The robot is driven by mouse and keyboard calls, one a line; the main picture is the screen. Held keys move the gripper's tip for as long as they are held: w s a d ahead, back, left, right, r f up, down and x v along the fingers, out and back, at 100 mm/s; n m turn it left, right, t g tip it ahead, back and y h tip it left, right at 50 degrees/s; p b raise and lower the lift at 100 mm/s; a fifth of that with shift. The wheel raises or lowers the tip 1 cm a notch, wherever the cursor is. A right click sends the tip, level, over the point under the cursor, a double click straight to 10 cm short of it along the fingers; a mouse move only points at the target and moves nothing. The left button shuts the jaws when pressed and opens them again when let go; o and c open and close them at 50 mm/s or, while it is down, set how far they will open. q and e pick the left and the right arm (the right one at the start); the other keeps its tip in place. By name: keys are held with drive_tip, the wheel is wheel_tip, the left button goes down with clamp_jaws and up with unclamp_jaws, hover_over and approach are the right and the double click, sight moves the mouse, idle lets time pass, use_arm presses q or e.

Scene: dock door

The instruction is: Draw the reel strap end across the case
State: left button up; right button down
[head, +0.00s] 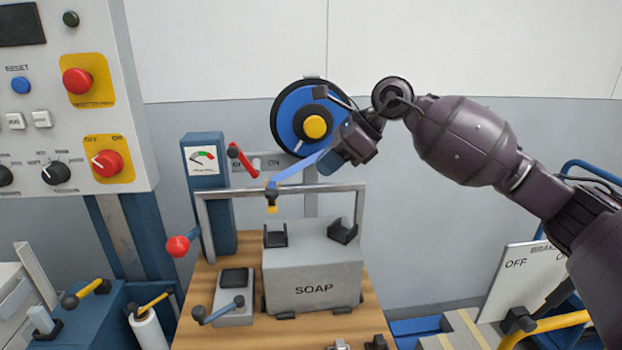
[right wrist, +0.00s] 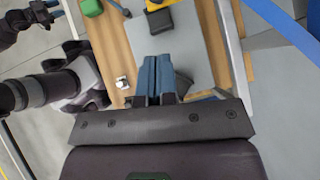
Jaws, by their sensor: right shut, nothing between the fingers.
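The blue reel (head: 287,112) with a yellow hub is mounted behind the case. Its blue strap (head: 296,172) slants down left to a dark clip with a yellow strap end (head: 272,208), by the metal rail above the case. The grey case (head: 312,285), marked SOAP, sits on the wooden bench with two black brackets on top. My right gripper (head: 326,166) is shut and empty, above the case and close to the right of the strap. Its blue fingers (right wrist: 158,75) lie together in the right wrist view. A dark part at that view's upper left seems to be my left gripper (right wrist: 45,10).
The metal rail (head: 230,193) spans over the case. A red-knobbed lever (head: 178,246) and a blue gauge post (head: 205,180) stand left. A small lever box (head: 236,305) sits left of the case. A white OFF panel (head: 515,275) stands right.

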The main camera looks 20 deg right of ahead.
drive_tip(key=shift+v, duration=2.1)
drive_tip(key=shift+d+f, duration=0.1)
drive_tip(key=shift+f, duration=0.05)
